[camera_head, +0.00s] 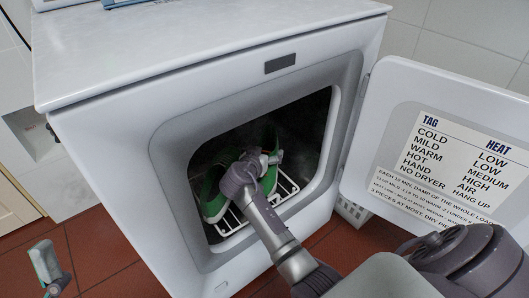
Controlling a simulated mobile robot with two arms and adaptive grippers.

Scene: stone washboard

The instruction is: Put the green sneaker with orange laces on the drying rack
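A green sneaker (209,190) with a pale sole edge is inside the open dryer. Green also shows to the right of my gripper, but I cannot tell if it is the same shoe. Orange laces cannot be made out. The white wire drying rack (286,186) is in the dryer opening, under the green shoe shape. My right gripper (272,158) reaches through the opening and is in front of the sneaker, hiding its middle. Whether its fingers are open or shut on the shoe cannot be told.
The white dryer (120,160) has its door (375,150) swung open to the right, with a printed label (465,160). The dryer's top (180,45) is mostly clear. Red tiled floor (105,245) lies in front.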

